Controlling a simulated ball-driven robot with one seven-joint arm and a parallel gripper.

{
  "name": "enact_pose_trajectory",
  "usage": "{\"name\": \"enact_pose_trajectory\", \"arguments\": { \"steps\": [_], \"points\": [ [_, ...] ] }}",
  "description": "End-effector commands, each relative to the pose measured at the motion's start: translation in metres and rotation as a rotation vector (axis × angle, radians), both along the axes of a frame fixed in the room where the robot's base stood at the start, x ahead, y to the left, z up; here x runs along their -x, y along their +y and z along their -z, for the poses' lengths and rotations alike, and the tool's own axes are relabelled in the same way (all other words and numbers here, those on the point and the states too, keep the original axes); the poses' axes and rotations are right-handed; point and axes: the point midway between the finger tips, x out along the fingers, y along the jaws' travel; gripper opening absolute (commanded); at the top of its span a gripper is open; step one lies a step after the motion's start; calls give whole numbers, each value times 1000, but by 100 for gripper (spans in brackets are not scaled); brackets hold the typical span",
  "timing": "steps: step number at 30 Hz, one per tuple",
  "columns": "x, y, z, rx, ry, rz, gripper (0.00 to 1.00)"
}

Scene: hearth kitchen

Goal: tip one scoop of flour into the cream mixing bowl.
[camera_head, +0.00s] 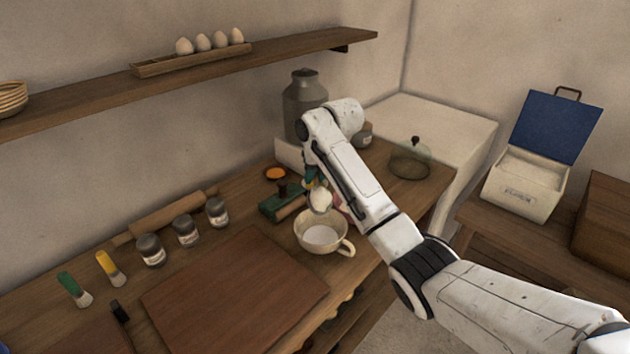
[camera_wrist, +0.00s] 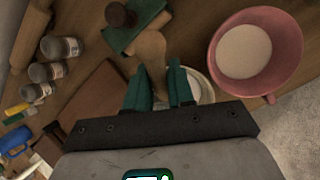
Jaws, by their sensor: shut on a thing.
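The cream mixing bowl (camera_head: 343,240) stands near the table's front edge, right of the board, its handle to the right. A white patch lies in its bottom; I cannot tell whether it is flour. My gripper (camera_head: 314,182) is above the bowl's far rim, shut on a pale scoop (camera_head: 320,200) that hangs downward over the bowl. I cannot see into the scoop. In the wrist view my teal fingers (camera_wrist: 160,88) hide much of the scoop and bowl. The flour bin (camera_head: 518,190), labelled and with its blue lid raised, stands far right, pale inside.
A pink bowl (camera_wrist: 291,65) with white contents stands right of my fingers, mostly hidden by my arm in the head view. A green object (camera_head: 280,203) is behind the cream bowl. A brown board (camera_head: 235,290) and several jars (camera_head: 186,230) are left. A shelf (camera_head: 200,72) runs above.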

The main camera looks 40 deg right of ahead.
Motion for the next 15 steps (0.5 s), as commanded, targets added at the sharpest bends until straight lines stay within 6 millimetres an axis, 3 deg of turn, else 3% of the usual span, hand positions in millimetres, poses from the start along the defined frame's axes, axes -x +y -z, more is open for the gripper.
{"name": "enact_pose_trajectory", "arguments": {
  "steps": [1,15],
  "points": [
    [0,0,7,17,-30,0,0],
    [11,8,2,194,-299,-1,0]
  ]
}}
